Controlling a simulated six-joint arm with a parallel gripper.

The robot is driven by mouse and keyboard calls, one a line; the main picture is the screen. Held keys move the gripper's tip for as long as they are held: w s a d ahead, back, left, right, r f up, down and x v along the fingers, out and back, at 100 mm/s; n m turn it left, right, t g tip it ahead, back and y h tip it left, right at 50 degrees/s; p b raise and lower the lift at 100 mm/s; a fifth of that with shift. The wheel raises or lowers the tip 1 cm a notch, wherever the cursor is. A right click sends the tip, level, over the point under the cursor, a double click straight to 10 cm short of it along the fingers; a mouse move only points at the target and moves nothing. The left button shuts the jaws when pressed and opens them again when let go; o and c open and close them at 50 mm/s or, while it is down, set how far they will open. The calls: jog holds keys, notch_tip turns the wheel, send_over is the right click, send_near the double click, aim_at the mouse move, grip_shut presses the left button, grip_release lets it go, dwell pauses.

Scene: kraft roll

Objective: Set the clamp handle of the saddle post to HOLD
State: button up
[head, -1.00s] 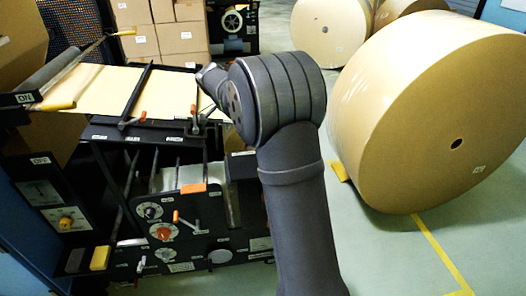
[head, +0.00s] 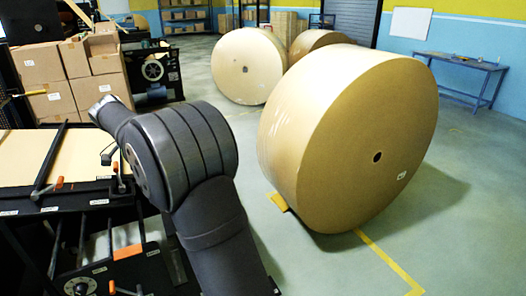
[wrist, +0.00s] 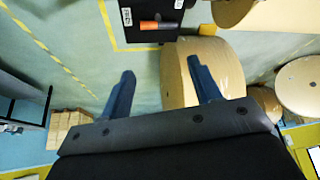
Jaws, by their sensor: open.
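In the wrist view an orange-tipped handle (wrist: 158,25) lies across a black panel (wrist: 140,38) with small white labels that I cannot read. I cannot tell for sure that it is the saddle post's clamp handle. My gripper (wrist: 162,68) is open and empty, its two blue fingers apart, with the handle beyond their tips in the picture. In the head view, orange-tipped levers stand on the machine's black frame, one at the left (head: 59,183) and one beside my arm (head: 115,168). The gripper's fingers cannot be made out there.
A large kraft roll (head: 340,140) stands on the floor right of my arm, with another roll (head: 247,68) behind. Cardboard boxes (head: 60,80) are stacked at the back left. Yellow lines (head: 390,262) mark the open floor. A blue table (head: 462,75) stands at the far right.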

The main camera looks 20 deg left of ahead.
jog(key=c, duration=0.3)
jog(key=w+d+n+g+y, duration=0.35)
jog(key=d+n+y, duration=0.35)
jog(key=d+n, duration=0.7)
jog(key=shift+t, duration=0.25)
jog(key=x, duration=1.8)
jog(key=shift+s, duration=0.1)
jog(key=shift+c, duration=0.5)
grip_shut()
